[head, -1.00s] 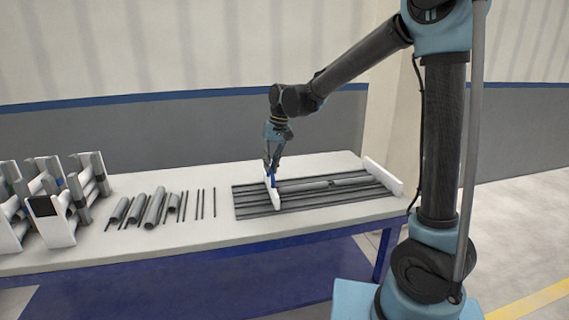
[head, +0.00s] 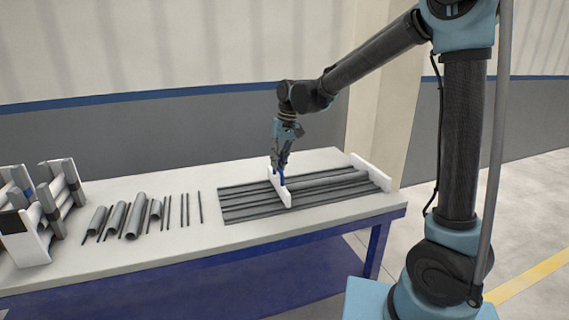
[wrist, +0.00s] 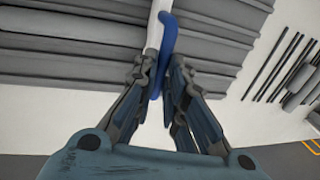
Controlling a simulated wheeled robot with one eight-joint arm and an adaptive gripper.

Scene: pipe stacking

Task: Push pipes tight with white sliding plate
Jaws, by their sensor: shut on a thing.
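The white sliding plate (head: 287,196) stands upright across the dark grooved rack (head: 236,211) on the table. Its blue handle (head: 282,178) also shows in the wrist view (wrist: 168,45), beside the plate's white edge (wrist: 154,30). My gripper (head: 279,166) comes down from above and is shut on the blue handle; its fingers also show in the wrist view (wrist: 160,80). Grey pipe (head: 328,180) lies lengthwise between the sliding plate and the white end plate (head: 371,173) at the rack's right end. Whether its ends touch both plates is too small to tell.
Several loose grey pipes (head: 137,216) and thin dark rods (head: 184,210) lie on the white table (head: 185,248), left of the rack. White-and-grey stands (head: 30,230) sit at the far left. The rack left of the sliding plate is clear.

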